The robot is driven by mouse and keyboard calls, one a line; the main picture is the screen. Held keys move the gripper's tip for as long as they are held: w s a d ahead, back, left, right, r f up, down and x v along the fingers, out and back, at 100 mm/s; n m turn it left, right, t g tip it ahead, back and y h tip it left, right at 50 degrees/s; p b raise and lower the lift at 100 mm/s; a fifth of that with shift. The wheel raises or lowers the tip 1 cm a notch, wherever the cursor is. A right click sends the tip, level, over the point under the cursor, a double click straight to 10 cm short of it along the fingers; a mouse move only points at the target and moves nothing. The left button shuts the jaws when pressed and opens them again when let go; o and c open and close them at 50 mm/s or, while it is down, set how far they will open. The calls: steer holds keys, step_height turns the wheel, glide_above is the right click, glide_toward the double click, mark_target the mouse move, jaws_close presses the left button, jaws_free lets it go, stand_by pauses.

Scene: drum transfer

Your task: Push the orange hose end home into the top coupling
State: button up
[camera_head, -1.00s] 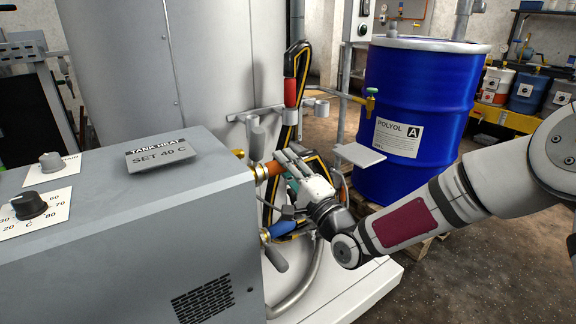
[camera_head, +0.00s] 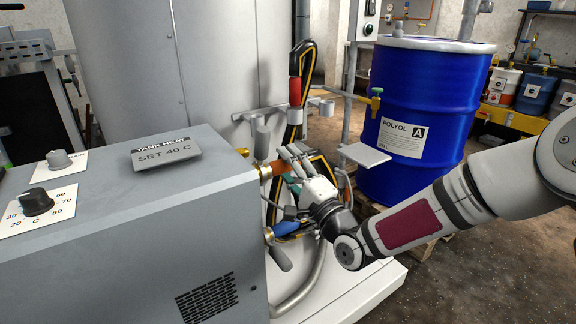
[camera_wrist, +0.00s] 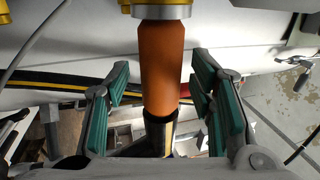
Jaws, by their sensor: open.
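The orange hose end (camera_wrist: 163,65) stands upright in the middle of the wrist view, with its upper end against the brass top coupling (camera_wrist: 160,9). I cannot tell how deep it sits. My gripper (camera_wrist: 160,85) is open, with teal-padded fingers on both sides of the hose end and a gap on each side. In the head view the orange hose end (camera_head: 279,168) points left into the top coupling (camera_head: 264,172) at the grey cabinet's side. My gripper (camera_head: 287,169) is around it there and partly hides it.
A blue hose end (camera_head: 286,228) sits at the lower coupling, just below my gripper. A red-ended hose (camera_head: 295,92) hangs in a holder behind. The grey heater cabinet (camera_head: 130,240) is close on the left. A blue drum (camera_head: 420,110) stands at the right rear.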

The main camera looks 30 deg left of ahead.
steer(key=v, duration=1.2)
